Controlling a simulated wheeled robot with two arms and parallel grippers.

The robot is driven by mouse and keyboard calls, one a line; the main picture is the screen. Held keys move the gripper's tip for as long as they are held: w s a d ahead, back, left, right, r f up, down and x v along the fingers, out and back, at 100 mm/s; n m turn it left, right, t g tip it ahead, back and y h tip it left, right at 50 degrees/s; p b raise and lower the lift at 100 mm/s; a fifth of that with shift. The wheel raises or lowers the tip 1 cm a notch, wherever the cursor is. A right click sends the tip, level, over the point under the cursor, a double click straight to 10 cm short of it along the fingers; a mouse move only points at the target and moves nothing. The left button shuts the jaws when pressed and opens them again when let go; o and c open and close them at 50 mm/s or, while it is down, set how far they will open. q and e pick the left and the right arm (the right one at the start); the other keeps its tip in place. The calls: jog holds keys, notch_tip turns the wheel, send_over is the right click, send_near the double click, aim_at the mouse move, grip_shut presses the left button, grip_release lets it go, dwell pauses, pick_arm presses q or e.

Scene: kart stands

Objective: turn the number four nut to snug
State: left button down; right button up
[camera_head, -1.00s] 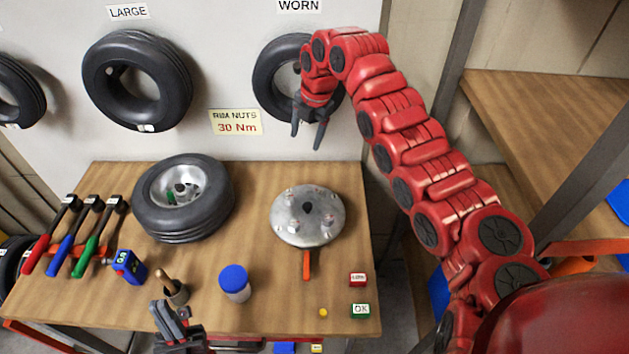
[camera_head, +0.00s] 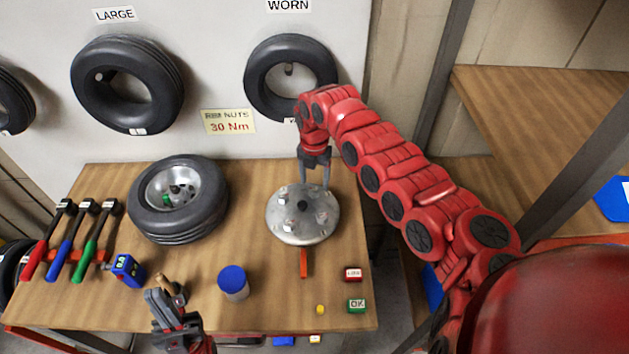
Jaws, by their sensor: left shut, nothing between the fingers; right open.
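A round metal rim plate (camera_head: 290,230) lies on the wooden bench with several nuts around its dark centre hub. The nuts' numbers cannot be read from here. My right gripper (camera_head: 315,184) is open and points down over the far right edge of the plate, with its fingertips near the rim; whether they touch anything is unclear.
A tyre on a wheel (camera_head: 178,199) lies left of the plate. Red, blue and green wrenches (camera_head: 68,243) lie far left near a blue meter (camera_head: 127,268).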

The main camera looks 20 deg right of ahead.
aim_at(315, 189)
jog(key=shift+d+f+p, duration=0.1)
jog(key=shift+f+p, duration=0.35)
jog(key=shift+f, duration=1.5)
grip_shut()
